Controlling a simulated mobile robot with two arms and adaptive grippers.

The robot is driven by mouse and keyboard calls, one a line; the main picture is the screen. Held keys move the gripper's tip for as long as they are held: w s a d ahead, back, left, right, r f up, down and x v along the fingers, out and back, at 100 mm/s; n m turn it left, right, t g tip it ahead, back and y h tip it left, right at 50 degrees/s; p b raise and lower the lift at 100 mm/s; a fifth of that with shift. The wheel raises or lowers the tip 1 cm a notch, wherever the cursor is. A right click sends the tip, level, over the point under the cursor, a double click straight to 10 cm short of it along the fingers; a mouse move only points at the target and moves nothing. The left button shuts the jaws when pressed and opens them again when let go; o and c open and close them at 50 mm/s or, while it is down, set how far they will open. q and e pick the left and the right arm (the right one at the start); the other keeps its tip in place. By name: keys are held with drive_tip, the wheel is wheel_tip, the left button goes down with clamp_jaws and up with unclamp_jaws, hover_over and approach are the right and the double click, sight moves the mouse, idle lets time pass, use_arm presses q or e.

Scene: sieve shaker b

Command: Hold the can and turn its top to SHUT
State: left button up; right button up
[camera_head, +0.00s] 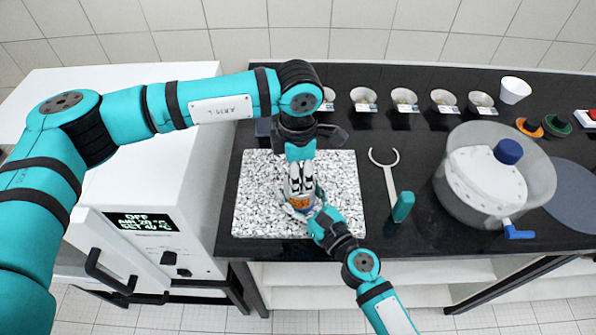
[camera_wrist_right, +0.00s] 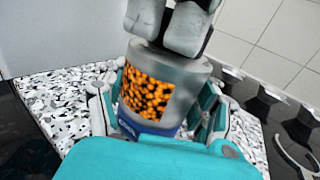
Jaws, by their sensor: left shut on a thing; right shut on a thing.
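The can (camera_head: 299,203) stands on a speckled stone slab (camera_head: 258,207). In the right wrist view, the can (camera_wrist_right: 148,97) is grey, with an orange-and-black picture panel and a blue band at its base. My left gripper (camera_head: 301,181) comes down from above and is shut on the can's top; its grey fingers (camera_wrist_right: 172,28) also show in the right wrist view. My right gripper (camera_head: 306,209) comes in low from the front and is shut around the can's body, a finger on each side. The left fingers cover the top, and I cannot read any SHUT mark.
A fork-ended tool with a teal handle (camera_head: 402,207) lies right of the slab. A large clear-walled round vessel (camera_head: 452,193) stands farther right. Several small bowls (camera_head: 404,97) line the back. A white oven-like unit (camera_head: 150,245) reading OFF stands left.

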use_arm(q)
drive_tip(key=shift+w+a, duration=0.1)
idle(0.4)
drive_tip(key=o, duration=1.2)
drive_tip(key=shift+r, duration=0.1)
wheel_tip(320, 180, up, 12)
